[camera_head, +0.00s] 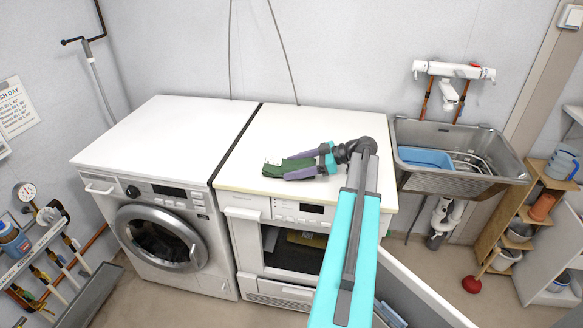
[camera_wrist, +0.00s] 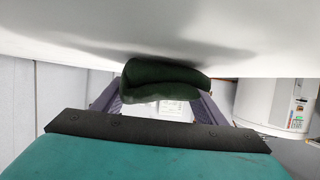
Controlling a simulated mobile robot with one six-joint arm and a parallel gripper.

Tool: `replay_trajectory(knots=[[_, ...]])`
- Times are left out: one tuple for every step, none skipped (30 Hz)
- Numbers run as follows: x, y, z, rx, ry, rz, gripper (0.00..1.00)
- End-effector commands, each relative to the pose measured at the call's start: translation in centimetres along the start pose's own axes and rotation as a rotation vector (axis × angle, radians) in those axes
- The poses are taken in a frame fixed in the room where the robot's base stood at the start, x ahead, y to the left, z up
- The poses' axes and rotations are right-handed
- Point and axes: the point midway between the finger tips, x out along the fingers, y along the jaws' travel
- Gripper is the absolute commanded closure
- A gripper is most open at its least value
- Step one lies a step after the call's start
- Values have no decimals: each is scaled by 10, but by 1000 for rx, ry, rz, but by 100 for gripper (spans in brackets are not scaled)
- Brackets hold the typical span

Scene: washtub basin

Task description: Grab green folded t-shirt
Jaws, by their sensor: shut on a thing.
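The green folded t-shirt (camera_head: 292,166) is between the fingers of my gripper (camera_head: 284,168), over the white top of the right-hand machine in the head view. The fingers are purple-grey and shut on the shirt. In the wrist view the dark green shirt (camera_wrist: 162,80) shows as a folded bundle between the two fingers (camera_wrist: 160,100). A small white patch shows at its left end in the head view. I cannot tell whether the shirt touches the machine top.
The right-hand machine top (camera_head: 330,125) is otherwise clear. A washing machine (camera_head: 150,130) with a bare top stands to its left. The metal basin (camera_head: 450,182) holds a blue tub (camera_head: 425,158). The right-hand machine's front is open, with a yellowish thing (camera_head: 306,238) inside.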

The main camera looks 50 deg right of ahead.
Motion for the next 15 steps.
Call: replay_trajectory(knots=[[0,0,0,0,1,0,60],[0,0,0,0,1,0,60],[0,0,-1,-1,1,0,60],[0,0,-1,-1,1,0,60],[0,0,-2,-1,1,0,60],[-1,0,-2,-1,1,0,60],[-1,0,-3,-1,1,0,60],[-1,0,-4,-1,1,0,60],[-2,0,-6,-2,1,0,60],[-3,0,-7,-2,1,0,60],[-3,0,-9,-3,1,0,60],[-4,0,-12,-3,1,1,60],[-5,0,-14,-2,1,1,60],[-6,0,-16,-2,1,0,60],[-8,0,-19,-2,1,0,60]])
